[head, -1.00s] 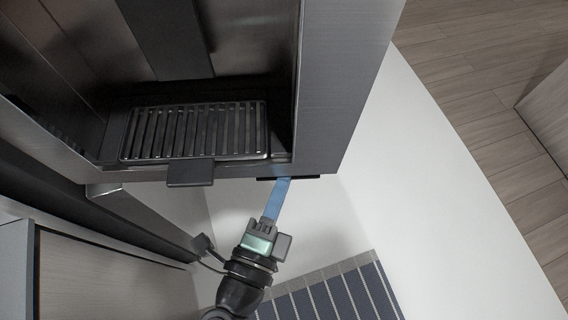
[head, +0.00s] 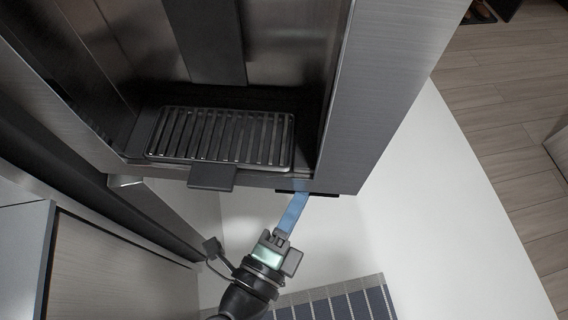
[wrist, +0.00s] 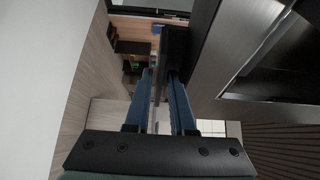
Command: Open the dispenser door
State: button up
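The dispenser (head: 385,90) is a brushed steel unit with an open dark recess and a slatted drip tray (head: 222,137). A dark handle (head: 325,194) runs along its lower right edge in the head view. It shows as a dark bar (wrist: 174,48) in the wrist view. My gripper (head: 302,196) has its blue fingers at this handle. In the wrist view the fingers (wrist: 160,88) stand a little apart, with the bar at and between their tips. They look shut on it, though the contact is partly hidden. No clear door gap shows.
A wood-fronted cabinet (head: 120,270) stands at lower left, close to my arm. A white surface (head: 440,200) and a striped runner (head: 340,302) lie below and to the right. Wood flooring (head: 510,130) at the right looks clear.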

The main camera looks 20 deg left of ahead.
jog(key=b+v, duration=0.1)
jog(key=v, duration=1.2)
jog(key=shift+b, duration=0.35)
